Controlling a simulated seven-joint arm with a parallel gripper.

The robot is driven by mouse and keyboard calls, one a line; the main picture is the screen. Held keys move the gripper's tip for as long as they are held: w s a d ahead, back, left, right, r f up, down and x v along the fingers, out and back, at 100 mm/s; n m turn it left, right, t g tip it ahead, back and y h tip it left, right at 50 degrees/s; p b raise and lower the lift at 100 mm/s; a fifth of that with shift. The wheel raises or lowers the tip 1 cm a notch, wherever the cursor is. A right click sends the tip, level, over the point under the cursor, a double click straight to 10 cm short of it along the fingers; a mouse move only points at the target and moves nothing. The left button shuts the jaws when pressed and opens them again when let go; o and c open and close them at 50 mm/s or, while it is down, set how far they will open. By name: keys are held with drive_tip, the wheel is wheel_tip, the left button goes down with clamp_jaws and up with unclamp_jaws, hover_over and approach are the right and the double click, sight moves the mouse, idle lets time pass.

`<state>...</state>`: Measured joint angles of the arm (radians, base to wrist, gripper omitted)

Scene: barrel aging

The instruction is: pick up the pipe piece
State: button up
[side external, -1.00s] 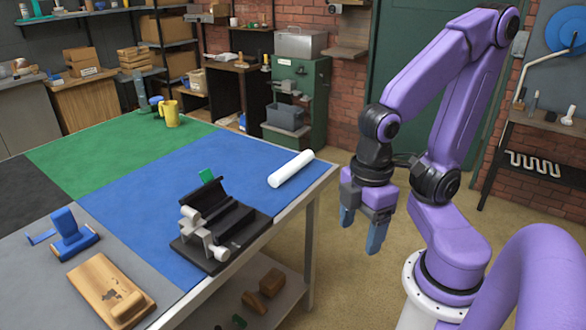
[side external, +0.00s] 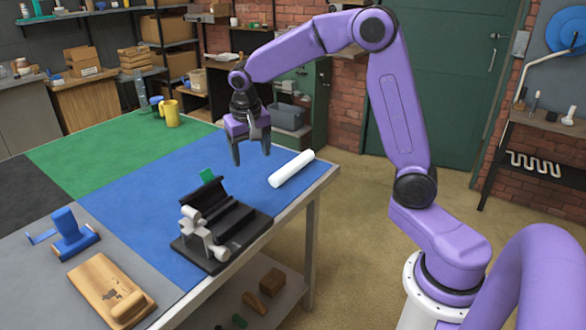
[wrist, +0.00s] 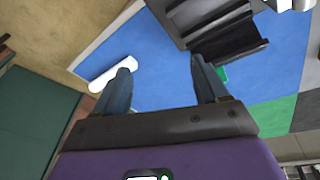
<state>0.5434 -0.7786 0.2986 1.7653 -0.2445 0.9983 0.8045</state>
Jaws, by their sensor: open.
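The pipe piece is a white cylinder (side external: 292,168) lying on the blue part of the table, close to its right edge. It also shows in the wrist view (wrist: 112,74), just past one fingertip. My gripper (side external: 251,160) is open and empty above the blue area, up and to the left of the pipe piece in the side view. In the wrist view its two fingers (wrist: 160,75) are spread apart, with blue table surface between them. Nothing touches the pipe piece.
A black fixture with grey clamp parts (side external: 222,225) stands on the blue area near the front edge, with a small green piece (side external: 207,176) behind it. A yellow mug (side external: 171,113), a blue tool (side external: 72,238) and a wooden block (side external: 108,290) are also on the table.

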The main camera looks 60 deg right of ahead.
drive_tip(key=w+d+f+m+h, duration=0.1)
drive_tip(key=w+d+m, duration=0.25)
drive_tip(key=d, duration=0.35)
drive_tip(key=w+d+f+m, duration=0.1)
drive_tip(key=w+d+m, duration=0.25)
drive_tip(key=d, duration=0.25)
drive_tip(key=m+g+h, duration=0.1)
drive_tip(key=m+g, duration=0.1)
drive_tip(key=m, duration=0.4)
approach(300, 157)
drive_tip(key=x, duration=0.5)
drive_tip(key=shift+d, duration=0.3)
drive_tip(key=shift+h, duration=0.3)
drive_tip(key=shift+a+x, duration=0.15)
drive_tip(key=shift+x, duration=1.25)
drive_tip(key=shift+a+x, duration=0.15)
drive_tip(key=shift+x, duration=1.25)
drive_tip(key=shift+f, duration=0.1)
